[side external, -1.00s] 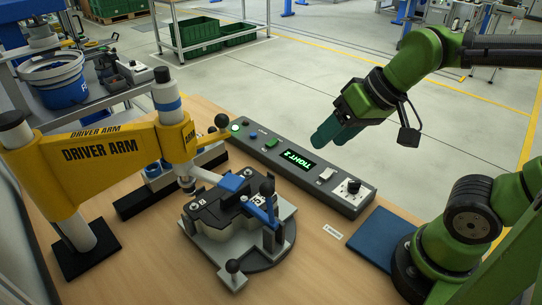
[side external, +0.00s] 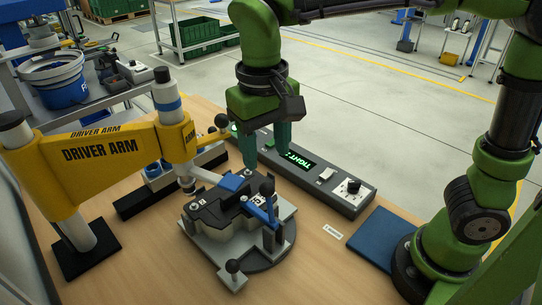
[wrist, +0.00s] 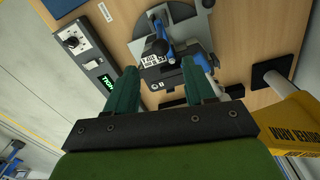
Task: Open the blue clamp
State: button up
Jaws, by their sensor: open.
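The blue clamp (side external: 258,210) is a blue lever with a dark knob, on a round-based grey fixture (side external: 270,255) that holds a dark housing (side external: 212,212). In the wrist view the clamp (wrist: 167,48) lies just beyond the fingertips. A second blue piece (side external: 231,182) sits at the back of the housing. My gripper (side external: 267,163) points down with its green fingers apart and empty. It hangs above and behind the fixture, in front of the control box. In the wrist view my gripper (wrist: 159,68) spans the view of the housing and touches nothing that I can see.
A yellow driver arm (side external: 105,150) stands left of the fixture, its spindle close to the housing. A long control box (side external: 335,190) with a green display reading TIGHT lies behind. A blue mat (side external: 383,238) is at right. The wooden table (side external: 150,265) is bare at front left.

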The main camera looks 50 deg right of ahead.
aim_at(269, 199)
jog(key=f, duration=1.2)
jog(key=shift+d+f, duration=0.2)
jog(key=shift+f, duration=0.05)
grip_shut()
